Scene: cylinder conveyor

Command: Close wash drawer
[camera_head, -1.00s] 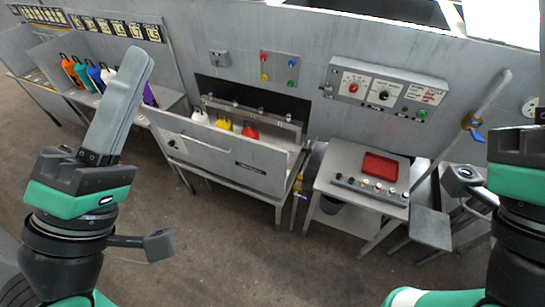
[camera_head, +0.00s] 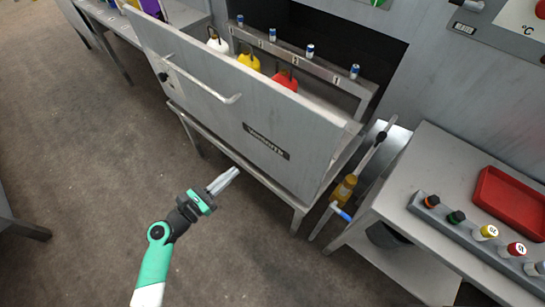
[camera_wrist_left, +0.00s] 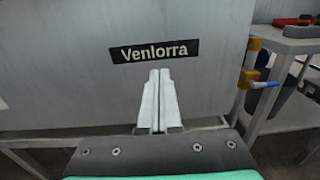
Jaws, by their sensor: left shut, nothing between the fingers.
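The wash drawer (camera_head: 225,115) is a grey metal front with a bar handle (camera_head: 200,84) and a dark Venlorra label (camera_head: 266,141). It stands pulled out from the dark wall opening, with white (camera_head: 217,41), yellow (camera_head: 249,61) and red (camera_head: 285,79) bottles behind its front. My left gripper (camera_head: 232,172) is shut and empty, in front of the drawer's lower part, below the label. In the left wrist view, its fingertips (camera_wrist_left: 158,73) point at the front just under the label (camera_wrist_left: 154,51). I cannot tell whether they touch. My right gripper is out of view.
A side table (camera_head: 440,170) with a red tray (camera_head: 510,203) and a row of coloured knobs (camera_head: 483,232) stands right of the drawer. A yellow valve with a blue lever (camera_head: 341,211) sits between them. The floor (camera_head: 80,190) at left is open.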

